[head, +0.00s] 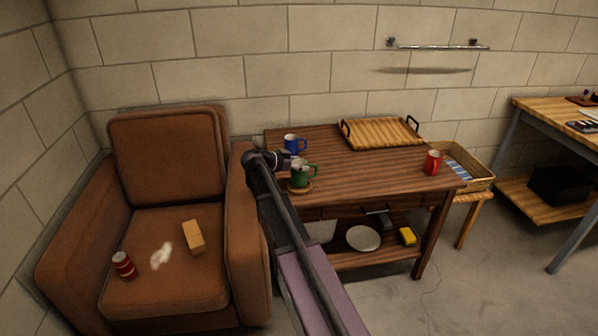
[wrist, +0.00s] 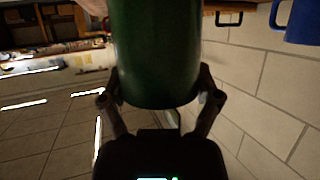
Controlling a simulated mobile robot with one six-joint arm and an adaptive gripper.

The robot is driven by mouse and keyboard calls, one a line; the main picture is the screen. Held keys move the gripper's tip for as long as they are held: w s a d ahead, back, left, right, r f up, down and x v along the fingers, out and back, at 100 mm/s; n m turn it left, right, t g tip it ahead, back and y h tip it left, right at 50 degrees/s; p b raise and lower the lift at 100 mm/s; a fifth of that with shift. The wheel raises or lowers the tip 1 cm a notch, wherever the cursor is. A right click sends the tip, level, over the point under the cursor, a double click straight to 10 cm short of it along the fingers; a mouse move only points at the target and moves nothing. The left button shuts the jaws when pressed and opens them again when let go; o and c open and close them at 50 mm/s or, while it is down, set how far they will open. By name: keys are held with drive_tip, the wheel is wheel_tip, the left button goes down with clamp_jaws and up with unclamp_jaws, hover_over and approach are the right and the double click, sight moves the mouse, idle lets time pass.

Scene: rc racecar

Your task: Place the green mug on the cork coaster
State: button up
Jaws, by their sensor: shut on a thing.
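The green mug (head: 304,176) is upright at the front left of the dark wooden table, with its handle to the right. The cork coaster (head: 299,189) shows right below it, its back part hidden by the mug. I cannot tell whether the mug's base touches the coaster. My gripper (head: 291,165) is at the mug's left side, shut on it. In the wrist view the green mug (wrist: 155,55) fills the space between my two fingers (wrist: 160,97).
A blue mug (head: 294,144) stands just behind on the table (head: 345,180); it also shows in the wrist view (wrist: 302,22). A wooden tray (head: 382,133) lies at the back and a red mug (head: 432,163) stands at the right. The brown armchair (head: 165,155) is close on the left.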

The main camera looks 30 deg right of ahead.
drive_tip(key=shift+f+b, duration=0.3)
drive_tip(key=shift+f, duration=0.25)
drive_tip(key=shift+f, duration=0.15)
drive_tip(key=o, duration=1.1)
drive_tip(key=shift+a+r, duration=0.1)
drive_tip(key=shift+r, duration=0.2)
drive_tip(key=p+v, duration=0.4)
drive_tip(key=v, duration=0.7)
drive_tip(key=shift+a+r+p, duration=0.1)
drive_tip(key=shift+a+p, duration=0.2)
drive_tip(key=shift+a, duration=0.05)
drive_tip(key=shift+s, duration=0.15)
